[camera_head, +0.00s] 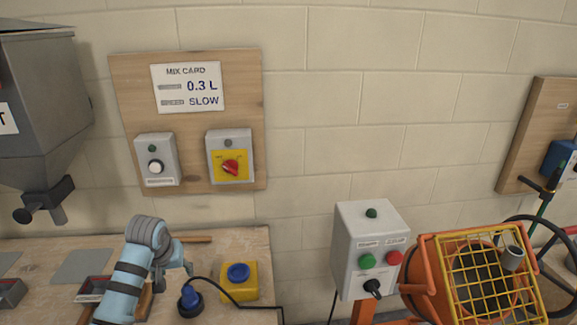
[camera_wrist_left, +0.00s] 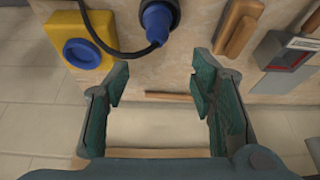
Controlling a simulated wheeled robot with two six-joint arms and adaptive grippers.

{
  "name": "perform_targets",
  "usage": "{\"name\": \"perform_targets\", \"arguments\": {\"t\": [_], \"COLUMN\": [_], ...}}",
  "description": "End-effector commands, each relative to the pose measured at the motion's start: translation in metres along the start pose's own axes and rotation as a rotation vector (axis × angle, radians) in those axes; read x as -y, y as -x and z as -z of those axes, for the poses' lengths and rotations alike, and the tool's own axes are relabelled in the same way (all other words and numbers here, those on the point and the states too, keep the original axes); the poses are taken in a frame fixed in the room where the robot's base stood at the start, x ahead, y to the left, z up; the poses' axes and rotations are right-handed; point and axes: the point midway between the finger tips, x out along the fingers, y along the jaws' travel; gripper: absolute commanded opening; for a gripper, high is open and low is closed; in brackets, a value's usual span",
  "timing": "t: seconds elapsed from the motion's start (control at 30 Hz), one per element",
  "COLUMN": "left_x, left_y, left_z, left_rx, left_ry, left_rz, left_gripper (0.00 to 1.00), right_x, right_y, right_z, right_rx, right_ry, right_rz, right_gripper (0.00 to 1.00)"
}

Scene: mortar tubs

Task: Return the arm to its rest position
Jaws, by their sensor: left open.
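My left arm (camera_head: 125,278), light blue with dark bands, reaches over the wooden bench in the head view. My left gripper (camera_head: 175,272) is at the arm's far end above the bench. In the left wrist view the same gripper (camera_wrist_left: 158,85) has its two dark green fingers spread apart, with nothing between them. A thin wooden stick (camera_wrist_left: 168,97) lies on the bench beyond the fingertips. My right gripper is not in view.
A yellow box with a blue cap (camera_head: 238,283) and a blue plug (camera_head: 190,301) with a black cable are right of the gripper. A grey control box (camera_head: 350,260) and orange mixer (camera_head: 430,275) stand further right. A grey hopper (camera_head: 45,110) hangs upper left.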

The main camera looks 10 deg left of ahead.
Motion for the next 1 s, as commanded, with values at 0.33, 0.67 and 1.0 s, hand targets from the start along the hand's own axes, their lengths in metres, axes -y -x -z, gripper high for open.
{"name": "perform_targets", "arguments": {"t": [0.33,0.67,1.0], "left_x": [-0.033,-0.032,-0.023], "left_y": [-0.041,0.002,-0.042], "left_z": [-0.178,-0.319,-0.374], "left_rx": [0.032,0.050,0.092], "left_ry": [-0.308,-0.452,-0.472], "left_rz": [-0.019,-0.071,-0.068], "left_gripper": [0.51,0.51,0.51], "right_x": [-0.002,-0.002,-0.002], "right_y": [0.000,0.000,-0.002], "right_z": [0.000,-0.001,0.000], "right_rx": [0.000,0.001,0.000], "right_ry": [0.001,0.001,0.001], "right_rz": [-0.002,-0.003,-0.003], "right_gripper": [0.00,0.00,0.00]}}
